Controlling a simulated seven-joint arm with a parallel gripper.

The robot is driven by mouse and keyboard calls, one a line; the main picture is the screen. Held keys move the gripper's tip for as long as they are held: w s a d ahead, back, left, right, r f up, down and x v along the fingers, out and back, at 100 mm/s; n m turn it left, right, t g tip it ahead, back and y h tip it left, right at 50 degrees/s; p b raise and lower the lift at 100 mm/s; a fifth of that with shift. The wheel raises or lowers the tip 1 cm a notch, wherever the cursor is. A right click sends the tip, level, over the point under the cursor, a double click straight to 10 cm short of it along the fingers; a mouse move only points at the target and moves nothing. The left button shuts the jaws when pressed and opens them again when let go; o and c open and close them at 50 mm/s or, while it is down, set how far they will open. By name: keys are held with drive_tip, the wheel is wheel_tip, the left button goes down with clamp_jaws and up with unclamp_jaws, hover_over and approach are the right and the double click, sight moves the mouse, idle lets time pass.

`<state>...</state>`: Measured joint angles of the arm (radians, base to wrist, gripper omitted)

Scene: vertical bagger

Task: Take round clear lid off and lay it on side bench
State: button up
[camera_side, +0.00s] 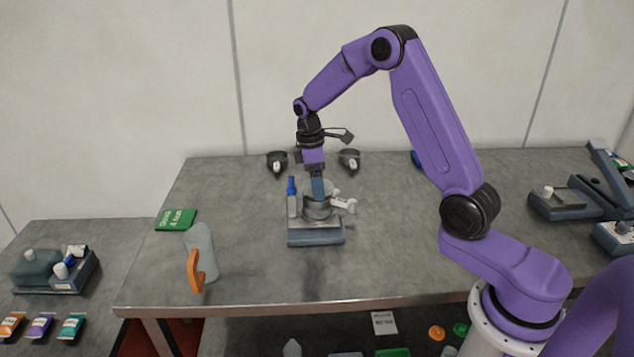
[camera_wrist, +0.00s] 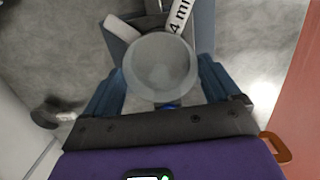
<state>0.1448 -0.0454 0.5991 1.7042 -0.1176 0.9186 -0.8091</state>
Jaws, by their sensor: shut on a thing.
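The round clear lid (camera_wrist: 160,65) shows in the wrist view as a pale, see-through disc between my two blue fingers. My gripper (camera_wrist: 160,88) is shut on it. In the side view my gripper (camera_side: 318,192) points down at the top of a grey round pot (camera_side: 317,211) on a small blue-grey base unit (camera_side: 315,236). The lid is hard to make out there, and I cannot tell whether it still touches the pot. The side bench (camera_side: 40,230), a grey top, stands at the far left.
A blue-capped bottle (camera_side: 292,197) stands close left of the pot, and a white fitting (camera_side: 345,206) is at its right. A clear piece with an orange handle (camera_side: 196,270) and a green block (camera_side: 176,219) lie left. The side bench holds a tray (camera_side: 60,283) and several packets.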

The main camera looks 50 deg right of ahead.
drive_tip(key=shift+r, duration=0.35)
idle(0.3)
drive_tip(key=shift+r, duration=1.3)
drive_tip(key=shift+s+a+f, duration=0.25)
drive_tip(key=shift+s+a, duration=0.05)
drive_tip(key=shift+s, duration=0.1)
drive_tip(key=s+a+f, duration=0.3)
drive_tip(key=s, duration=0.4)
hover_over(371, 268)
wheel_tip(371, 268, down, 2)
drive_tip(key=f, duration=0.1)
drive_tip(key=shift+w+a+f, duration=0.1)
drive_tip(key=shift+f, duration=1.65)
drive_tip(key=shift+w+a+f, duration=0.1)
drive_tip(key=shift+f, duration=1.65)
drive_tip(key=shift+f, duration=0.15)
